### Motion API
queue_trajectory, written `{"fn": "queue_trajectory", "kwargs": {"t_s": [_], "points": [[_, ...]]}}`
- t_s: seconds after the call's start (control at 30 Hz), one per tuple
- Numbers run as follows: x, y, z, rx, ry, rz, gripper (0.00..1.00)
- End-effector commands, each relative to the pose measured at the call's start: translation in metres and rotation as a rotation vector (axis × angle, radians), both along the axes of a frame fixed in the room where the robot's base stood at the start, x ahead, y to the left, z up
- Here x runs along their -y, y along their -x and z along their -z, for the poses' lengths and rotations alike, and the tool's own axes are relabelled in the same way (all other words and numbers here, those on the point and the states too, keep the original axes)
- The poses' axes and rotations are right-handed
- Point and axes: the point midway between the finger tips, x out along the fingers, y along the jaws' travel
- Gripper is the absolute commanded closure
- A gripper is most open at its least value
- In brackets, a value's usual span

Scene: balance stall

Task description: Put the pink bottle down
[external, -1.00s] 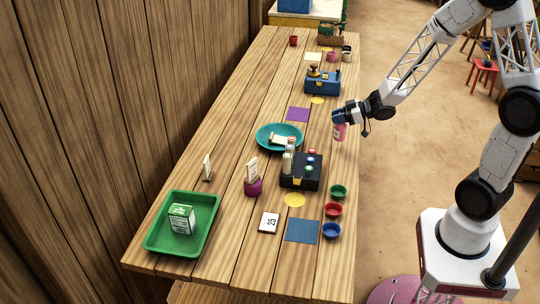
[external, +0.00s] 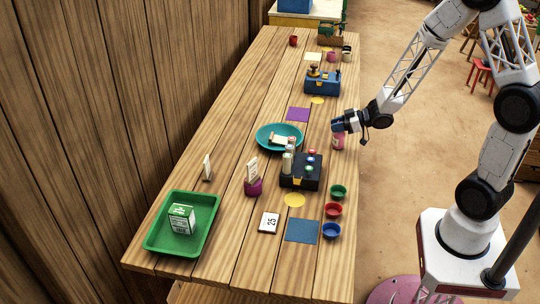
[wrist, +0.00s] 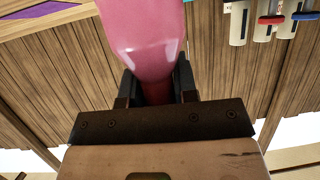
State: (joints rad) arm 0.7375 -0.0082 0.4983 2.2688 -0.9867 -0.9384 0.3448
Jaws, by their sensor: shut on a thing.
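The pink bottle (external: 338,142) is held in my gripper (external: 336,127) near the right edge of the wooden table, to the right of the teal plate. In the external view I cannot tell whether its base touches the table. In the wrist view the pink bottle (wrist: 145,40) fills the upper middle, and my gripper (wrist: 157,88) has one finger on each side of it.
The teal plate (external: 262,142) and the black box (external: 299,183) with coloured tops stand left of the bottle. Green (external: 338,191), red (external: 333,210) and blue (external: 331,230) bowls line the near right edge. A purple square (external: 298,114) lies farther back.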

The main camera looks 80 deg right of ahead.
Motion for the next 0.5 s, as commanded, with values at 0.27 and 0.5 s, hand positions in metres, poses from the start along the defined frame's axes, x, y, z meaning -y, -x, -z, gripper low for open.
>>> {"fn": "queue_trajectory", "kwargs": {"t_s": [0.27, 0.5], "points": [[0.0000, 0.0000, 0.0027, 0.000, 0.000, 0.000, 0.59], [-0.0001, 0.0000, 0.0026, 0.000, 0.000, 0.000, 0.47]]}}
